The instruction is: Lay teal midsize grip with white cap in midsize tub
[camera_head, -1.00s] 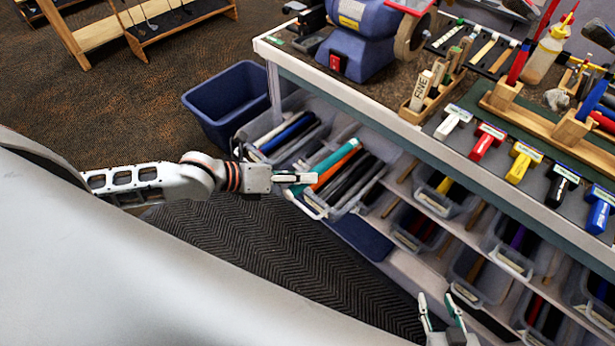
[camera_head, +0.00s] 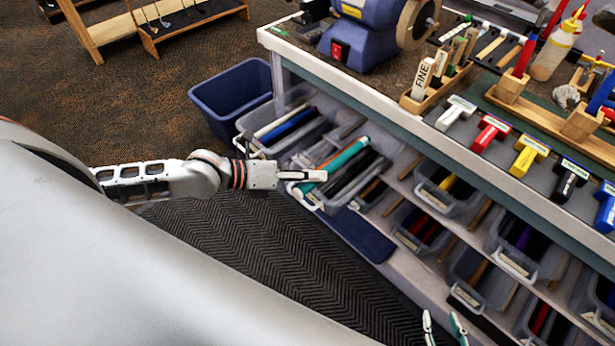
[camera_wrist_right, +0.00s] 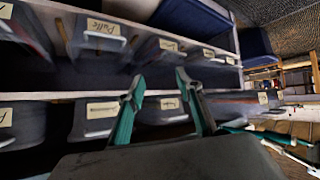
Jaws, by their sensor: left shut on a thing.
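The teal grip (camera_head: 346,154) lies slanting over a clear tub (camera_head: 330,208) on the lower shelf. My left gripper (camera_head: 322,176) is shut on the teal grip near its lower end, at the tub's front. I cannot make out a white cap. The tub holds several dark and grey grips, and I cannot read its label. My right gripper (camera_head: 442,326) is at the bottom edge of the head view. It is open and empty, and its teal-edged fingers also show spread apart in the right wrist view (camera_wrist_right: 160,90).
Another tub (camera_head: 255,150) with blue and white grips stands just left. A dark blue bin (camera_head: 225,95) stands on the floor. Several labelled tubs line the shelves at right. The bench above carries a grinder (camera_head: 360,35) and coloured hammer-shaped pieces.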

